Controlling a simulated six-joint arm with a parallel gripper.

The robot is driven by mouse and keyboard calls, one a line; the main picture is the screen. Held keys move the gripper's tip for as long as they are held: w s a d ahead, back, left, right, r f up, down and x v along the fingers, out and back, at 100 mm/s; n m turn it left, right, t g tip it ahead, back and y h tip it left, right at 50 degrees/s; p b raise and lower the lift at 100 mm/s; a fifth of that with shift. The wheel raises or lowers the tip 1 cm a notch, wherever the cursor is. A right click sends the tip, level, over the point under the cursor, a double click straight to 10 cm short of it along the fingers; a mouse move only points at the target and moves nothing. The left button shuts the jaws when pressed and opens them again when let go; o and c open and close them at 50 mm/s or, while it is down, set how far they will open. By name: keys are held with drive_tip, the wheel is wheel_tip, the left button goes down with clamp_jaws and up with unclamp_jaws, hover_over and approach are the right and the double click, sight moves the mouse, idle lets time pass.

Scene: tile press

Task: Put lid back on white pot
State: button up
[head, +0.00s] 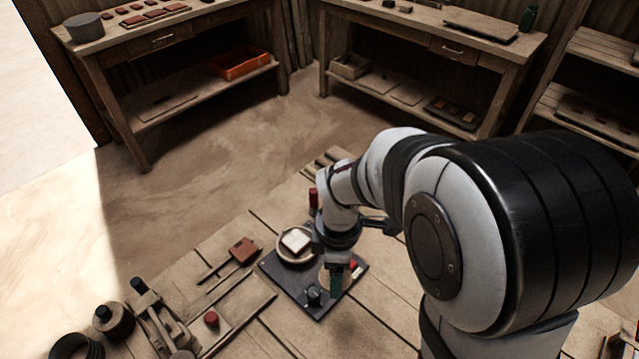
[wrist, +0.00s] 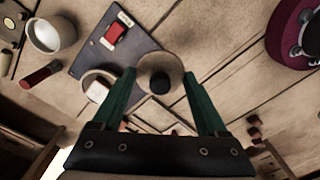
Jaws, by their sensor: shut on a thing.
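In the wrist view, my gripper (wrist: 160,76) has its green fingers closed on the sides of a round beige lid (wrist: 148,66) with a dark knob. The lid is over the dark board's edge; its height above it is unclear. The white pot (wrist: 48,36) stands at the upper left of the wrist view, open at the top and apart from the lid. In the head view, my gripper (head: 337,278) is over the front right part of the board; a tan edge, probably the lid, shows beside it. I cannot make out the white pot there; my arm may hide it.
A red cylinder (wrist: 40,74) stands near the pot. Wooden tools and a press (head: 155,310) lie left; planks right are mostly bare.

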drive_tip(key=w+d+m, duration=0.2)
drive_tip(key=w, duration=0.8)
drive_tip(key=w+d+m, duration=0.2)
drive_tip(key=w+m, duration=0.1)
drive_tip(key=w, duration=0.7)
drive_tip(key=shift+f, duration=2.9)
drive_tip(key=shift+f, duration=0.15)
drive_tip(key=o, duration=1.2)
drive_tip(key=shift+o, duration=0.2)
wheel_tip(320, 180, up, 7)
